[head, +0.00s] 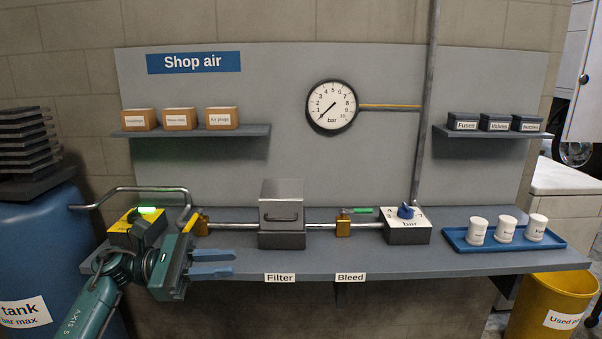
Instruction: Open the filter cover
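The filter is a grey metal box (282,239) on the bench, above the "Filter" label. Its cover (282,198) sits shut on the base, with a dark bar handle (281,217) on the front. My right gripper is not in view.
A pipe runs from both sides of the filter. A brass valve with a green handle (344,226) and a regulator box (406,230) stand right of it. A yellow-and-black box (132,222) is at left. A blue tray (481,246) with white cups is at far right.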

